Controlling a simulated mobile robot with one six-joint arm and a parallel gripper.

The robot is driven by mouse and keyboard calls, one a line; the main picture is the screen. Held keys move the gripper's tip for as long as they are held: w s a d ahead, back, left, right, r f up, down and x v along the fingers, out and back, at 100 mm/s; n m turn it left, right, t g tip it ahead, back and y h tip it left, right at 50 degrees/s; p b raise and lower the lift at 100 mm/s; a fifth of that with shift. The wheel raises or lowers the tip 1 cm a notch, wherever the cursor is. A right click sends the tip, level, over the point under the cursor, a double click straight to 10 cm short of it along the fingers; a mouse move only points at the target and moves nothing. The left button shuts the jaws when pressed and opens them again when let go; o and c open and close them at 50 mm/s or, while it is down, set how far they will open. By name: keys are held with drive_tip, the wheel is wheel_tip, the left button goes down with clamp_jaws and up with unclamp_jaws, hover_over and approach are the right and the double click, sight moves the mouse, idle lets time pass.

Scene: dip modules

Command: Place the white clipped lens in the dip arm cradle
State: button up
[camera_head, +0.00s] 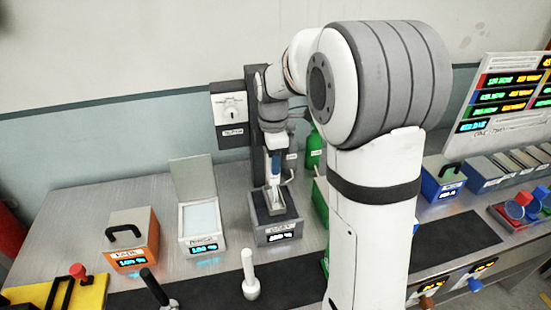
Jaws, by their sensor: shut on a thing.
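My gripper (273,185) points down over an open grey module (281,232) with a lit display, in front of a tall dark column (252,85). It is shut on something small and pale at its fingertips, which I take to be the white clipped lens. The lens's outline and clip are too small to make out. I cannot tell whether it touches the module. The dip arm cradle cannot be told apart from the parts around my gripper, and my arm covers part of this area.
An orange box (134,240) and a white open-lidded box (203,222) stand to the left. A white upright handle (249,272) stands in front. A green bottle (314,150) is close on the right. A tray (497,216) with red and blue pieces lies far right.

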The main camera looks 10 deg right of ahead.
drive_tip(key=o, duration=0.7)
drive_tip(key=shift+f, duration=0.15)
drive_tip(key=o, duration=0.4)
drive_tip(key=shift+o, duration=0.2)
